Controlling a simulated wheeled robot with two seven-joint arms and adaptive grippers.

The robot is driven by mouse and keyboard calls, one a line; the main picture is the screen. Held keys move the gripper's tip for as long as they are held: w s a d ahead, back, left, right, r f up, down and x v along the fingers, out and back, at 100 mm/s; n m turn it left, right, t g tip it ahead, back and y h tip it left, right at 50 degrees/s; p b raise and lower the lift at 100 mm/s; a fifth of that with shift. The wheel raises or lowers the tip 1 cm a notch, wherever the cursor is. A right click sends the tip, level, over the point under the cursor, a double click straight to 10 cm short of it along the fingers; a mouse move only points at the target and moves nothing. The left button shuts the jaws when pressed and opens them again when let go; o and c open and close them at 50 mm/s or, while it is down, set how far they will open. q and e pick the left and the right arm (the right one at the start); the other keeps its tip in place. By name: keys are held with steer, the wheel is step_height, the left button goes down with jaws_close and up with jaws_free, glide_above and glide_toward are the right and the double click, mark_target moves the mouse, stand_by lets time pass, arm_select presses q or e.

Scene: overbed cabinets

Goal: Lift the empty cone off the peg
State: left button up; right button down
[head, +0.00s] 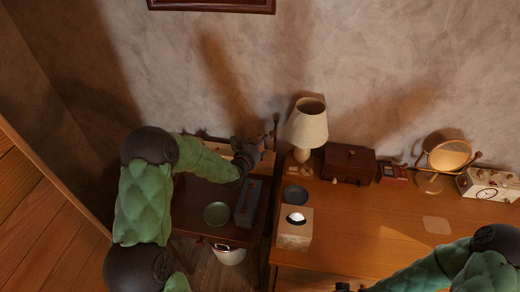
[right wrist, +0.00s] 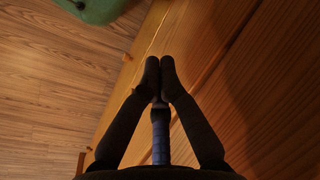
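My left gripper (head: 254,151) is at the back right of the small dark side table (head: 193,213), close to the wall. A thin upright post (head: 275,127), which may be the peg, stands just beyond its fingers. A small pale shape lies at the fingers; I cannot tell whether it is the cone or whether the fingers hold it. My right gripper (right wrist: 160,68) has its fingertips together with nothing seen between them. It hangs by the wooden desk's front edge.
On the side table are a green dish (head: 217,213) and a grey oblong box (head: 248,204). The desk (head: 375,225) carries a lamp (head: 307,125), a tissue box (head: 294,229), a dark wooden box (head: 349,163) and a round mirror (head: 450,155). A white bucket (head: 230,256) stands below.

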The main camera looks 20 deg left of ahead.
arm_select(q)
steer(key=shift+x, duration=1.55)
steer(key=shift+a+f, duration=0.1)
steer(key=c, duration=0.9)
